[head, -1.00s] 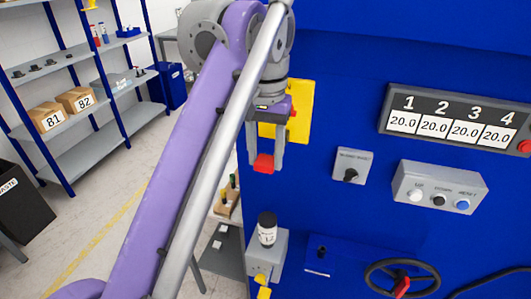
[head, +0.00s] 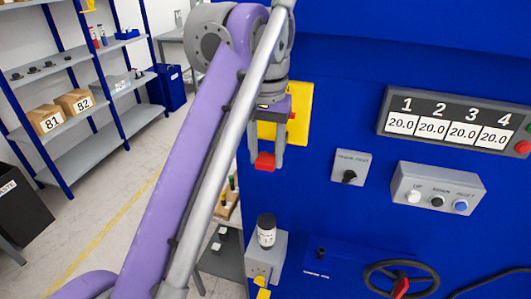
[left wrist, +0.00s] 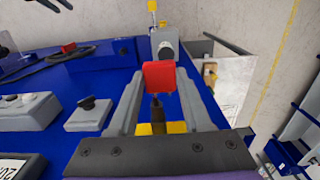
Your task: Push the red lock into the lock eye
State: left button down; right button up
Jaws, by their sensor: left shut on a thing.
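The red lock (head: 265,162) is held between the fingertips of my left gripper (head: 266,154), which points down in front of the blue machine. In the left wrist view the red lock (left wrist: 158,75) sits between the two grey fingers of the left gripper (left wrist: 160,88), with a dark rod-like part below it. A yellow plate (head: 299,112) on the machine lies behind the gripper and is partly hidden by it. I cannot make out the lock eye clearly in either view. My right gripper is not in view.
The blue machine front carries a small knob box (head: 349,167), a button box (head: 437,190), a numbered display (head: 455,118) and a handwheel (head: 402,285). Shelves (head: 100,80) stand at left.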

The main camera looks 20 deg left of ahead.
aim_at(259, 168)
pick_arm(q)
jog(key=shift+w, duration=0.65)
jog(key=shift+c, duration=1.3)
grip_release()
jog(key=shift+s, duration=0.1)
jog(key=shift+s+a+b, duration=0.1)
jog(key=shift+s+b, duration=0.2)
jog(key=shift+s, duration=2.65)
